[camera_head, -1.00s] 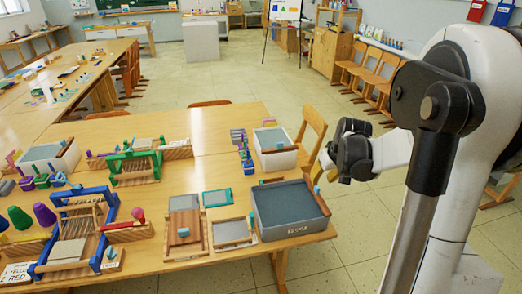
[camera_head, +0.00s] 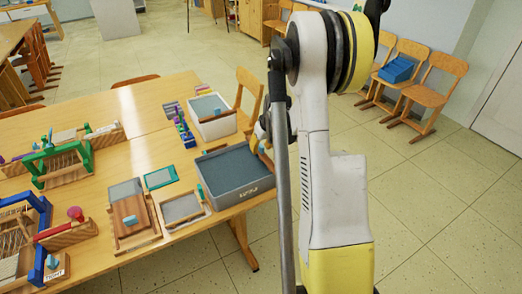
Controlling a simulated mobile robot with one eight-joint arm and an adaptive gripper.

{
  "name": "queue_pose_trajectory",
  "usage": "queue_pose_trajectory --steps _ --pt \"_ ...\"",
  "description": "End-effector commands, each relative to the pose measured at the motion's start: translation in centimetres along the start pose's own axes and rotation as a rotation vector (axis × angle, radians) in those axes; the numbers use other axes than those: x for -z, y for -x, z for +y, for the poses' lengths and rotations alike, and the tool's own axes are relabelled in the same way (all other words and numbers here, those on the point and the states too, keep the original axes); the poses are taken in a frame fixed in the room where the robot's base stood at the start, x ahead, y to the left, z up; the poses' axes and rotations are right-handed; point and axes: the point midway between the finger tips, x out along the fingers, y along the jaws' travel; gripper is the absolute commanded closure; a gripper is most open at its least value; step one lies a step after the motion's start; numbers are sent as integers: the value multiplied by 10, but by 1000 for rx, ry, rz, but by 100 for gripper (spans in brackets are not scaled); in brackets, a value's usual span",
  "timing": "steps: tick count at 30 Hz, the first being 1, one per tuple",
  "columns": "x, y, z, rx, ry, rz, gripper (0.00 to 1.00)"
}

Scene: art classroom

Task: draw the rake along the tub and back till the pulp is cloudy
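The large grey tub (camera_head: 243,197) stands at the table's right front corner and holds blue-grey pulp (camera_head: 234,168) with an even, flat-looking surface. A light wooden piece, perhaps part of the rake (camera_head: 265,156), shows at the tub's far right edge, partly behind my arm. I cannot make out a whole rake. My gripper (camera_head: 262,130) is mostly hidden behind my arm, close to the tub's far right corner. Its fingers cannot be made out, nor whether it touches or holds the wood.
A smaller white tub (camera_head: 216,128) stands behind the large one. Left of the large tub lie a framed screen (camera_head: 181,210), a wooden board (camera_head: 132,213) and a teal frame (camera_head: 160,178). A chair (camera_head: 248,95) stands by the table's right edge. Floor on the right is open.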

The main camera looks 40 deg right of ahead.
Motion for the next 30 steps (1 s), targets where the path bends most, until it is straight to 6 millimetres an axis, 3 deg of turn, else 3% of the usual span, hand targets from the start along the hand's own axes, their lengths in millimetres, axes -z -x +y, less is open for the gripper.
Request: queue_pose_trajectory --steps 8,12,23,30 --pt "0 -1 0 0 0 0 66" --pt "0 -1 0 0 0 0 100" --pt "0 -2 -2 0 1 0 100" --pt "0 -2 -36 3 4 0 100"
